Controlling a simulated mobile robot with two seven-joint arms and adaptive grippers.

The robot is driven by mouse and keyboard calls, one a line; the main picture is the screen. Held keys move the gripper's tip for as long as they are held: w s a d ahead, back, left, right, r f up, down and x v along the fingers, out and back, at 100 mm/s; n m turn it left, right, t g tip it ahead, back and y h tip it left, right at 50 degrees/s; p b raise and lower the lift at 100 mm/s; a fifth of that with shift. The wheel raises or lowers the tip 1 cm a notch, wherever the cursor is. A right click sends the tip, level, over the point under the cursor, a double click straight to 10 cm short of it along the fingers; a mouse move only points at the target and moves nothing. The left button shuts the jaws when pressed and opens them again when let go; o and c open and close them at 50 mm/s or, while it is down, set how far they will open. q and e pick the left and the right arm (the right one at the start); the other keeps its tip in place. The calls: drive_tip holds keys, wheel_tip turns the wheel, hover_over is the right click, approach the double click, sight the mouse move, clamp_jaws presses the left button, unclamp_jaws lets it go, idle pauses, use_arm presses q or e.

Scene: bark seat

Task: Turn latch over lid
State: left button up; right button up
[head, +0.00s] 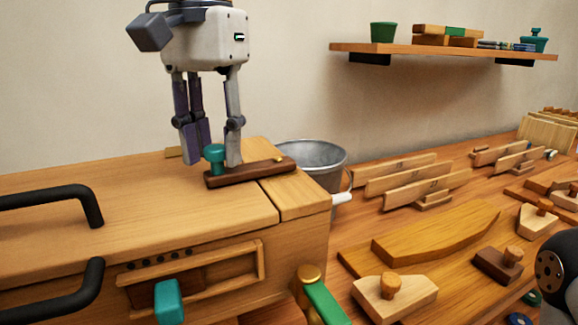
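The latch (262,171) is a dark brown wooden bar with a teal knob (215,153) at its left end and a small brass pin near its right end. It lies on top of the wooden chest, across the seam between the broad lid (120,205) and the narrow right-hand strip (296,194). My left gripper (212,160) points straight down over the latch's left end. Its fingers stand apart on both sides of the knob; I cannot tell whether they touch it. My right gripper is out of view.
The bench at right holds wooden blocks (395,296) and boards (440,232). A shelf (440,50) hangs on the wall.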

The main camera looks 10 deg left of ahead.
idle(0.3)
use_arm(q)
wheel_tip(320, 180, up, 9)
idle(0.5)
